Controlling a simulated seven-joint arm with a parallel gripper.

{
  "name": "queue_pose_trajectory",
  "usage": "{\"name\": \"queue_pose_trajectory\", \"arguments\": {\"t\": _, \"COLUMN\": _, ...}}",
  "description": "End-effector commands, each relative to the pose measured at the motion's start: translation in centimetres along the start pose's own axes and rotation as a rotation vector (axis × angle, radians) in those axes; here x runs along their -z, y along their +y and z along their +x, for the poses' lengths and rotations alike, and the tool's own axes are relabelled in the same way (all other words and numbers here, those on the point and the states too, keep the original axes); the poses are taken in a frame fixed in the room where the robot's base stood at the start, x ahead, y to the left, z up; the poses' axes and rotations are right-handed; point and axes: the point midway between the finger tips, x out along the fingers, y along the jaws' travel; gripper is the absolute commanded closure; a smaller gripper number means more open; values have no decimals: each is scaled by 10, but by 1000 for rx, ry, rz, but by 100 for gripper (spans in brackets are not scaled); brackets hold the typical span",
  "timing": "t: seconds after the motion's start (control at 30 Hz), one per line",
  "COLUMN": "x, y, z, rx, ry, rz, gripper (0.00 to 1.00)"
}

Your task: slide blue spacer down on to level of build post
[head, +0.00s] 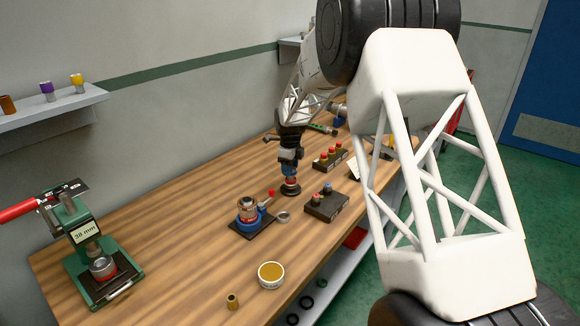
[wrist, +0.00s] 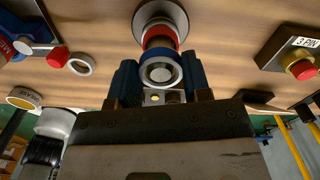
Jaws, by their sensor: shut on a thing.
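A red spacer (wrist: 160,37) is low on the post and also shows in the head view (head: 291,181). The blue spacer (wrist: 160,55) is above the red one, in line with the post; a pale round end shows inside it. My gripper (wrist: 160,66) is shut on the blue spacer, with one blue finger on each side. In the head view my gripper (head: 291,165) points down over the post. I cannot tell whether the blue and red spacers touch.
A small vise with a red-knobbed lever (head: 248,211) and a loose grey ring (head: 283,216) are close by on the left. Dark blocks with coloured pegs (head: 325,206) stand to the right. A green press (head: 92,245) is at far left. The front bench has free room.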

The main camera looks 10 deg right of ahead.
Motion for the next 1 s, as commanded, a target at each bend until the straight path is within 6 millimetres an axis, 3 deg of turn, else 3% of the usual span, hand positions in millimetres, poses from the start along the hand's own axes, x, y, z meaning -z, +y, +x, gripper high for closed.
{"name": "queue_pose_trajectory", "arguments": {"t": 1.0, "x": 0, "y": 0, "z": 18, "rx": -1, "ry": 1, "rz": 0, "gripper": 79}}
